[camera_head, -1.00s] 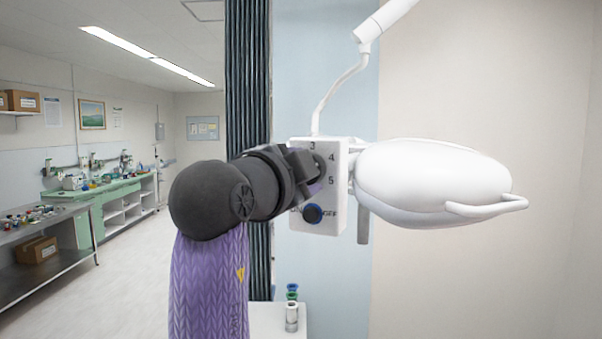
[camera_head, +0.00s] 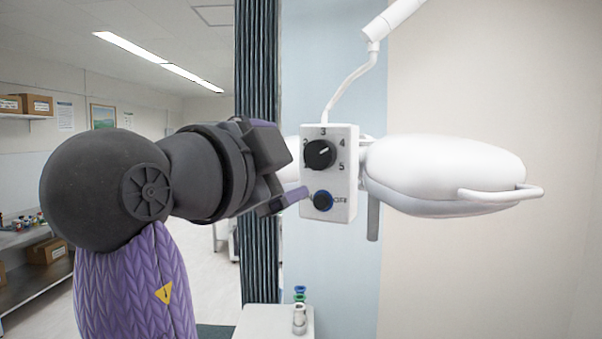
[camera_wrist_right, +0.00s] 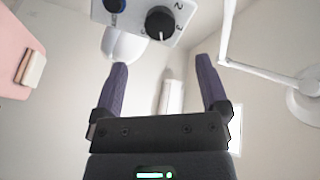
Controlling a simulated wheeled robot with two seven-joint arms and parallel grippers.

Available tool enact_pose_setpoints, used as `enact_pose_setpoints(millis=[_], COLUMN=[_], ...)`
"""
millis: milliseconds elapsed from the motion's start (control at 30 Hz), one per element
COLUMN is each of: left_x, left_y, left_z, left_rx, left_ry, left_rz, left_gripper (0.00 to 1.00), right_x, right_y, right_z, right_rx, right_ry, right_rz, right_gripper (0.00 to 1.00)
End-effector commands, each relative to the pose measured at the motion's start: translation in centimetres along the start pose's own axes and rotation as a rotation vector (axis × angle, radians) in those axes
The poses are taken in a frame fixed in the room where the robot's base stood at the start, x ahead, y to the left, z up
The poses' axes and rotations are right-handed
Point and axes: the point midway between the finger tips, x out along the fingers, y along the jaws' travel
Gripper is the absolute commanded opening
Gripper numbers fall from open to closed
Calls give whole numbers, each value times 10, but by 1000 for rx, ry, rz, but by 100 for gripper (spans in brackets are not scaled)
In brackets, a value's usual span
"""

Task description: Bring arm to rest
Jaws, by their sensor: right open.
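My right gripper (camera_head: 281,165) is in the head view, on a dark wrist above a purple sleeved arm. Its jaws are open at the left side of a white control box (camera_head: 343,190). The box has a black dial (camera_head: 319,154), its white mark pointing roughly at 4, and a blue button (camera_head: 322,200) marked OFF. In the right wrist view the purple fingers (camera_wrist_right: 162,75) are apart with nothing between them. The dial (camera_wrist_right: 160,22) and blue button (camera_wrist_right: 115,5) show beyond the fingertips. I cannot tell whether a finger touches the box. My left gripper is not in view.
A white lamp head (camera_head: 440,170) with a handle extends right of the box, hung from a white arm (camera_head: 350,80). A dark curtain (camera_head: 258,240) hangs behind my gripper. A small white stand (camera_head: 262,322) with small items is below. The right side is bare wall.

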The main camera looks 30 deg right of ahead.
Motion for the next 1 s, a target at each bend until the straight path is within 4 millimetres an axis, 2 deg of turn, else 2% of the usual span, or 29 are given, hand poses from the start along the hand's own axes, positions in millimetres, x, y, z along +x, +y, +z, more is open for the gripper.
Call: enact_pose_setpoints(millis=[133, 533, 567, 633, 667, 767, 800, 867, 900, 1000], left_x=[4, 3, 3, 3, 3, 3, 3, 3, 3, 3], left_y=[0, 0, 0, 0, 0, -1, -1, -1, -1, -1], left_z=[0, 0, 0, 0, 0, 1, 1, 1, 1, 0], left_rx=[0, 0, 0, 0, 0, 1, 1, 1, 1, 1], left_ry=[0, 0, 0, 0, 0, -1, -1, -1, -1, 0], left_rz=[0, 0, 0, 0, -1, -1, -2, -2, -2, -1], left_gripper=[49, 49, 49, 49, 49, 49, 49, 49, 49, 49], right_x=[-14, -14, -13, -4, 3, 29, 37, 40, 39, 21], right_y=[0, 0, 1, 13, 23, 85, 119, 175, 213, 300], right_z=[0, 0, 2, 18, 31, 92, 117, 148, 164, 186], right_rx=[-1, -2, -10, -73, -126, -392, -518, -703, -821, -1069], right_ry=[1, 0, -4, -40, -71, -238, -324, -460, -554, -780], right_rz=[1, 2, 3, 14, 22, 50, 56, 54, 46, 7], right_gripper=[95, 95, 95, 95, 95, 95, 95, 95, 95, 95])
